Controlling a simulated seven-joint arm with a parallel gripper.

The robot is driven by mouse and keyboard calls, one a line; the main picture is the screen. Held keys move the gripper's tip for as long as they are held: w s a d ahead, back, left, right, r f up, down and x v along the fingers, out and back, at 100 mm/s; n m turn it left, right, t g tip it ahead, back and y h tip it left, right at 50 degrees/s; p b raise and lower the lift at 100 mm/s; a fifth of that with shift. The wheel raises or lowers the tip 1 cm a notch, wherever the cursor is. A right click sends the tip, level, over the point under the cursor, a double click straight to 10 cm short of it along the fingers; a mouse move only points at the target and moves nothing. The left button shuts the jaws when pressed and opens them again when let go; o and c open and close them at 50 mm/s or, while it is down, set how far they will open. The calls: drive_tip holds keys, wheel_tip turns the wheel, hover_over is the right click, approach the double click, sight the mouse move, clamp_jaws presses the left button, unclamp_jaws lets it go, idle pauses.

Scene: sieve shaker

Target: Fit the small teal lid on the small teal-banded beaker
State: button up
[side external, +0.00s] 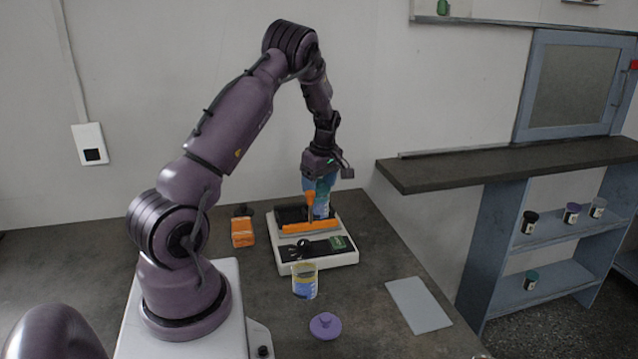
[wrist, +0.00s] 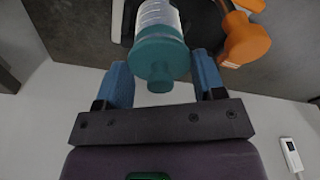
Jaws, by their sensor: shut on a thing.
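The small teal lid (wrist: 160,58), with a round knob on top, sits between the blue fingers of my gripper (wrist: 162,70) in the wrist view. My gripper is shut on the lid. The clear beaker (wrist: 158,15) with white markings is directly beyond the lid and in line with it. In the side view my gripper (side external: 320,180) points down over the beaker (side external: 322,208), which stands at the back of the white-based shaker (side external: 345,259). The fingers and an orange part hide some of the beaker. I cannot tell whether the lid is fully seated on the rim.
An orange knob-like part (wrist: 245,40) stands close beside the beaker. A yellow-rimmed beaker (side external: 304,282) and a purple lid (side external: 325,325) are in front. A pale plate (side external: 418,304) lies right. Jars stand on shelves.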

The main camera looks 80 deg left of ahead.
drive_tip(key=o, duration=1)
drive_tip(key=shift+c, duration=0.2)
drive_tip(key=shift+r, duration=3)
drive_tip(key=shift+m, duration=0.4)
drive_tip(key=s+d+r+m+t, duration=0.2)
drive_tip(key=d+r+m, duration=0.3)
drive_tip(key=d, duration=0.7)
drive_tip(key=s+d+r+m+t+h, duration=0.1)
drive_tip(key=s+d+r+m, duration=0.3)
drive_tip(key=d+m, duration=0.6)
drive_tip(key=s+d+r+m+t, duration=0.3)
drive_tip(key=d+r+m, duration=0.4)
drive_tip(key=d, duration=0.8)
drive_tip(key=shift+s+d+m+h, duration=0.2)
drive_tip(key=shift+s+m+h, duration=0.1)
drive_tip(key=shift+m, duration=0.2)
